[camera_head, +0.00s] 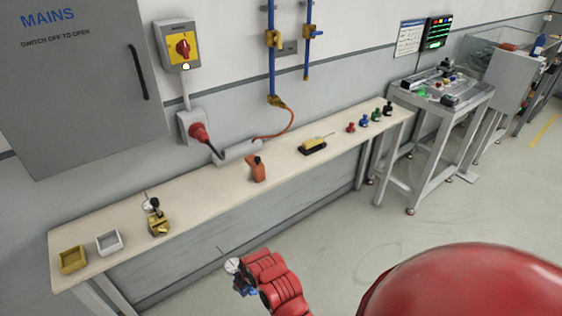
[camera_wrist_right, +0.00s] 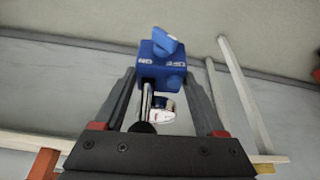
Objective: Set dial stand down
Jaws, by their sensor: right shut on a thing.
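The dial stand is a blue block (camera_wrist_right: 162,70) with a blue knob and ON/OFF lettering, a silver post and a round dial. In the right wrist view it sits between the dark fingers of my right gripper (camera_wrist_right: 160,82), which is shut on it. In the head view its white dial (camera_head: 232,266) and thin needle show at the end of my red right arm, with blue below. There my right gripper (camera_head: 243,284) is in front of the long bench (camera_head: 205,190), apart from its top. My left gripper is not in view.
On the bench are a yellow bin (camera_head: 73,261), a grey bin (camera_head: 109,243), a brass-coloured device (camera_head: 158,222), an orange item (camera_head: 256,170), a yellow block on a black base (camera_head: 313,146) and several small coloured pieces. Bare bench top lies between them. A metal workstation (camera_head: 440,100) stands right.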

